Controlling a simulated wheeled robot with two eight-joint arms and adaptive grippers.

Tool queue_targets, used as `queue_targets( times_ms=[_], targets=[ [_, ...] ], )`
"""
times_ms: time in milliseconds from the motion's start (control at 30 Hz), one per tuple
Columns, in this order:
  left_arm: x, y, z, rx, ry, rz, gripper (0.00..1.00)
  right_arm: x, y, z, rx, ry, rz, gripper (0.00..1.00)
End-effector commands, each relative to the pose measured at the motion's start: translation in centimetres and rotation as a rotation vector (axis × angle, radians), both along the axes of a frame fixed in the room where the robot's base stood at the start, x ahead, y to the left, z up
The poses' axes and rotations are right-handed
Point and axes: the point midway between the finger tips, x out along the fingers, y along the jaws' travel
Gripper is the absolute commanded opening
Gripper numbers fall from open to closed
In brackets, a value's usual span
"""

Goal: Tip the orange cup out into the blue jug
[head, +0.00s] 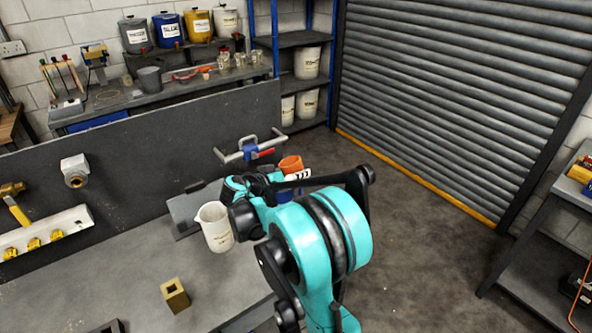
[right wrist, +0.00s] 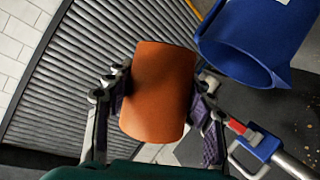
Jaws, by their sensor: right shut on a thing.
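The orange cup (right wrist: 160,90) is between the two fingers of my right gripper (right wrist: 158,98), which is shut on it. In the head view the cup (head: 291,163) shows just above the blue jug (head: 284,195), which my arm largely hides. In the right wrist view the blue jug (right wrist: 250,42) is beside the cup, apart from it in the picture, with its open mouth towards the lower part of that tilted view. The inside of the cup is hidden, and I cannot tell its exact tilt. My left gripper is not in view.
A white jug (head: 214,228) stands on the bench left of my arm. A brass block (head: 174,295) lies nearer. Floor is clear on the right.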

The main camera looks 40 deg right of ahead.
Motion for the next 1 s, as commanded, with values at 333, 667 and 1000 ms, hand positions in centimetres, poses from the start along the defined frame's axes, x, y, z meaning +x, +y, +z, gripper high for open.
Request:
queue_targets(
  times_ms=[333,667,1000],
  targets=[
    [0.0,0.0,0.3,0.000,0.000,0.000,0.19,0.5,0.2,0.1,0.051,-0.155,-0.001,0.16],
    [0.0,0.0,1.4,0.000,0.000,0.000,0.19,0.5,0.1,1.2,0.069,-0.213,0.000,0.16],
    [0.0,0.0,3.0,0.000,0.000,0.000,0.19,0.5,0.2,3.2,0.127,-0.389,0.000,0.16]
  ],
)
